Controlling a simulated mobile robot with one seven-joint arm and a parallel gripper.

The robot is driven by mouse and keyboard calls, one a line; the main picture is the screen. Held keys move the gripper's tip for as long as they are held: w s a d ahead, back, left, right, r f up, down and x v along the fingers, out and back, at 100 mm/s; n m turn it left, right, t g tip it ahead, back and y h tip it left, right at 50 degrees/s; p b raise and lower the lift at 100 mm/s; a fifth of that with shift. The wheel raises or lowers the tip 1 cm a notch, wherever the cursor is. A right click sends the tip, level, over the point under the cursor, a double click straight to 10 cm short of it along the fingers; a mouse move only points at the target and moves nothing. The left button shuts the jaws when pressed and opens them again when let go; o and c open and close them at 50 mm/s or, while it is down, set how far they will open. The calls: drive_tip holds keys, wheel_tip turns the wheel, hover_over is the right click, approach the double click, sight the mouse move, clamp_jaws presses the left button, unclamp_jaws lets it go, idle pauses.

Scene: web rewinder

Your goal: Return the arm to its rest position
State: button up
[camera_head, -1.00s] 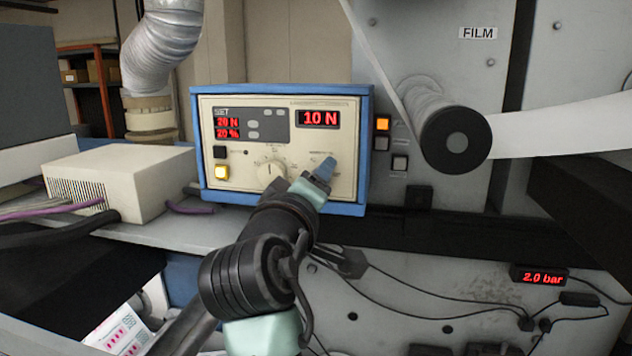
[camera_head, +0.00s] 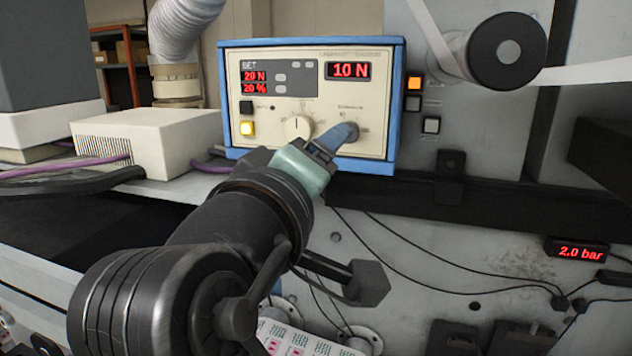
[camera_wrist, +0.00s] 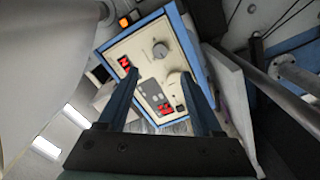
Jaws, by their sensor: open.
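My arm reaches from the lower left of the head view up to the blue-framed control box (camera_head: 397,110). My gripper (camera_head: 335,138) overlaps the lower right of its cream front. In the wrist view my gripper (camera_wrist: 157,78) has its two fingers spread, with nothing between them but the box face beyond. The head view shows a left knob (camera_head: 298,126) in the clear; the right knob (camera_head: 349,150) is partly hidden behind my finger. I cannot tell whether the finger touches it. The displays read 20 N, 20 % and 10 N (camera_head: 349,70).
A cream vented box (camera_head: 150,145) with purple and black cables stands left of the control box. A film roll (camera_head: 507,50) juts out at the upper right. Thin cables and a 2.0 bar display (camera_head: 577,251) lie on the lower right panel.

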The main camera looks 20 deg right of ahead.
drive_tip(key=shift+v, duration=0.9)
drive_tip(key=s+a+r+m+t+y+b, duration=0.2)
drive_tip(key=s+a+r+m+t+y, duration=0.2)
drive_tip(key=s+a+r+t+y, duration=0.6)
drive_tip(key=shift+a+r+t, duration=0.15)
drive_tip(key=shift+a+t, duration=0.3)
drive_tip(key=shift+t, duration=0.75)
idle(0.8)
